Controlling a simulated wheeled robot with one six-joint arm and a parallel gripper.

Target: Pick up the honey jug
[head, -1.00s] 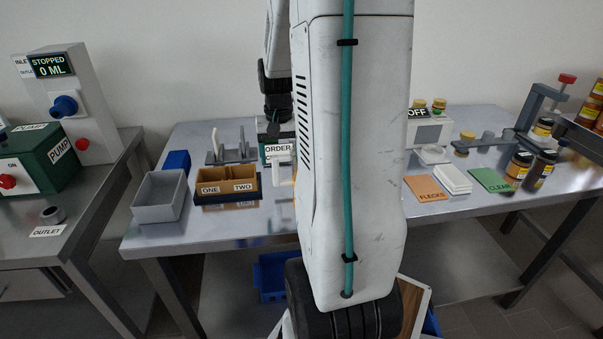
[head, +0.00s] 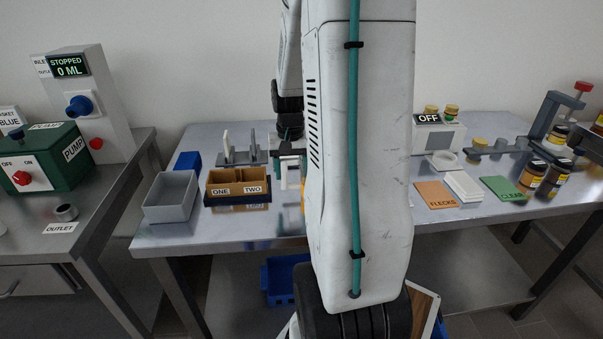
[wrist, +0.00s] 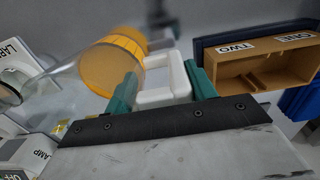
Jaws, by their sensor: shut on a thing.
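The honey jug (wrist: 113,62) is a clear cylinder with orange-yellow honey and a white handle (wrist: 164,97). In the wrist view it lies to the left of my green jaws, its handle between them. My gripper (wrist: 162,88) is shut on that handle. In the head view, my gripper (head: 290,152) is above the back part of the middle table, with the white handle (head: 284,177) below it. My arm hides most of the jug there; only a sliver of orange shows. I cannot tell whether the jug's base touches the table.
A brown two-part box (head: 238,174) marked ONE and TWO and a grey bin (head: 171,196) stand left of my gripper. A grey rack (head: 243,155) is behind. Orange and green mats, white slabs and jars are to the right. The pump (head: 46,153) is far left.

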